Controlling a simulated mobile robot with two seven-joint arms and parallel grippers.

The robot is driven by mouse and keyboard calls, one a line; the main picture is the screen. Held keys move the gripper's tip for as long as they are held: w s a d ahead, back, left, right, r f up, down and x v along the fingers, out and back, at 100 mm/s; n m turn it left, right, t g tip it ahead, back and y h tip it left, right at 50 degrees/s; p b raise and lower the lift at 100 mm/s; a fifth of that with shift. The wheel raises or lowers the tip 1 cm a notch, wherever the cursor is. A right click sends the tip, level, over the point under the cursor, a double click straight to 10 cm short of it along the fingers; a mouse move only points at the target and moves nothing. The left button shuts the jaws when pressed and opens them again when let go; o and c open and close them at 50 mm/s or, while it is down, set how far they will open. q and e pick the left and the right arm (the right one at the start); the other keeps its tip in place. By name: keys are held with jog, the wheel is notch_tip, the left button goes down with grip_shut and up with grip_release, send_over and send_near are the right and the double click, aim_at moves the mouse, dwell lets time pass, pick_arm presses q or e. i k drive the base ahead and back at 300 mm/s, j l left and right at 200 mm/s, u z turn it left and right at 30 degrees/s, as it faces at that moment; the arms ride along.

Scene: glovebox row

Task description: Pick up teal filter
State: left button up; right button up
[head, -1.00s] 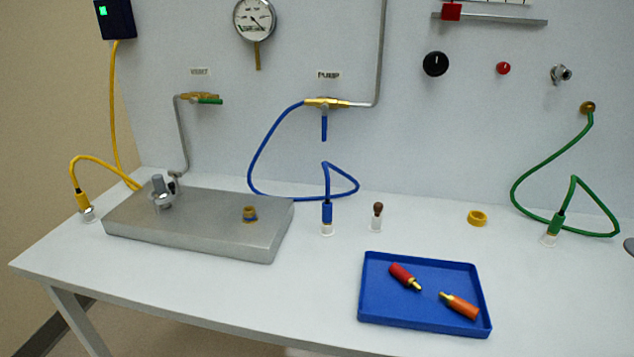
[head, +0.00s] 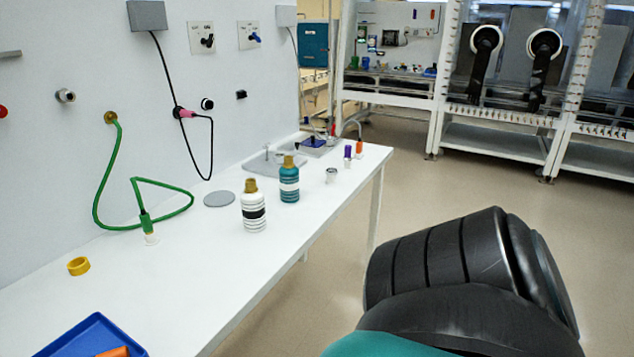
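The teal filter (head: 289,184) stands upright on the white bench. It has a ribbed teal body, a white band and a brass-coloured top. A white filter-like cylinder (head: 254,209) with a black band and a brass top stands just to its left and nearer. The teal filter is fully visible, with nothing holding it. Neither of my grippers is in view. Only a large dark and teal part, which seems to be my arm, shows at the lower right.
A grey disc (head: 219,199) lies left of the two cylinders. A green hose (head: 146,224) ends on the bench. A yellow ring (head: 78,266) and a blue tray (head: 95,340) are nearer. A small metal fitting (head: 331,175) and a purple-topped piece (head: 348,155) stand farther right.

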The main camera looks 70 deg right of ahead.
aim_at(288, 173)
jog(key=z, duration=1.95)
jog(key=u, duration=0.85)
jog(key=l+u, duration=0.2)
jog(key=u, duration=0.2)
jog(key=i+l+u, duration=0.1)
jog(key=u, duration=0.3)
jog(key=l+u, duration=0.25)
jog(key=u, duration=0.15)
jog(key=k+l+u, duration=0.1)
jog(key=l+u, duration=0.25)
jog(key=k+l+u, duration=0.15)
jog(key=l+u, duration=0.25)
jog(key=k+l+u, duration=0.25)
jog(key=l, duration=0.2)
jog(key=k+l+u, duration=0.2)
jog(key=l, duration=0.25)
jog(key=k+l+u, duration=0.15)
jog(key=k+l, duration=0.45)
jog(key=l, duration=0.1)
